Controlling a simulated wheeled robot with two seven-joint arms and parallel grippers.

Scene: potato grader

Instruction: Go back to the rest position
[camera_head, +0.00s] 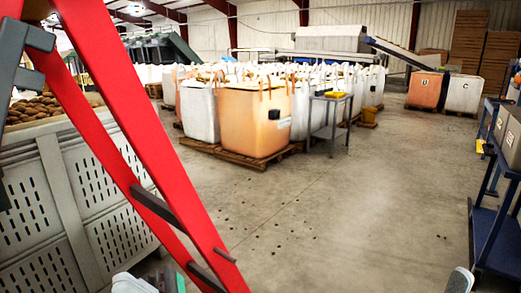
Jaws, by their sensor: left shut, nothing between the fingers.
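My left gripper (171,279) shows only in part at the bottom edge, left of the middle, low behind the foot of a red ladder. It is shut with nothing between its fingers. A pale part of my left arm (133,284) shows beside it. My right gripper is not in view. A small grey rounded piece (460,281) shows at the bottom right edge, too little of it to name.
A red ladder (140,150) slants across the near left. Behind it stands a grey slatted crate (108,208) holding potatoes (38,108). Orange and white bulk bags (255,122) stand on pallets beyond. A blue bench (494,232) is at the right. The middle floor is clear apart from small dark bits.

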